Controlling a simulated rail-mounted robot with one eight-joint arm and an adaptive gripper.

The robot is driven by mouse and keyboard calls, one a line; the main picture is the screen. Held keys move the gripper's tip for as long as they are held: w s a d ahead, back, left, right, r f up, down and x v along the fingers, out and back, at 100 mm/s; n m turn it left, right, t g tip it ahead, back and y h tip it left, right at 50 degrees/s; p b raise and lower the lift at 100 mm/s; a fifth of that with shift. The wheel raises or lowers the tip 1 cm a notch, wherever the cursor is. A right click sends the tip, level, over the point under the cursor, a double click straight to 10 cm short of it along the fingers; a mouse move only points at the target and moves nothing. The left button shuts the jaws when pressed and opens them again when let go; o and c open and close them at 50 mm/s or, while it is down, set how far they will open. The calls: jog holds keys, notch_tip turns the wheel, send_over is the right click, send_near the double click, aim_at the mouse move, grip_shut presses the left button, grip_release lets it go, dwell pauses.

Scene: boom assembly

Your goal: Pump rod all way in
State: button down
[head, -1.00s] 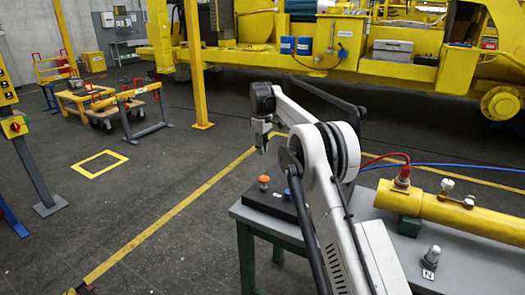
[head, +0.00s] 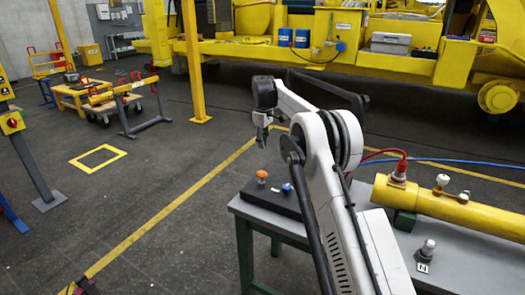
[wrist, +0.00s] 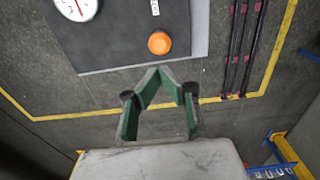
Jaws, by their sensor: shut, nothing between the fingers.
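A yellow cylinder (head: 455,212) lies on the grey workbench (head: 465,268) at the right of the head view. Its right end is cut off by the picture edge, and I see no rod coming out of it. A black panel (head: 258,197) at the bench's left end bears an orange knob (head: 262,175) and a blue knob (head: 287,188). The wrist view shows the orange knob (wrist: 159,43) and part of a white gauge (wrist: 76,8). My gripper (wrist: 165,73) is shut and empty, its green fingertips together. In the head view it hangs above the panel, apart from the knobs.
A red-capped fitting (head: 399,172) on the cylinder has red and blue hoses near it. A grey fitting (head: 426,250) stands on the bench. Yellow machinery (head: 370,55) fills the back. The floor left of the bench is mostly clear.

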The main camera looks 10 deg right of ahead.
aim_at(262, 173)
notch_tip(262, 173, down, 12)
jog(key=shift+w+f+p, duration=0.1)
jog(key=shift+f+p, duration=0.05)
jog(key=shift+p, duration=0.45)
jog(key=shift+f+b, duration=1.2)
jog(key=shift+f, duration=0.25)
jog(key=shift+r, duration=0.1)
notch_tip(262, 173, up, 14)
dwell(0.9)
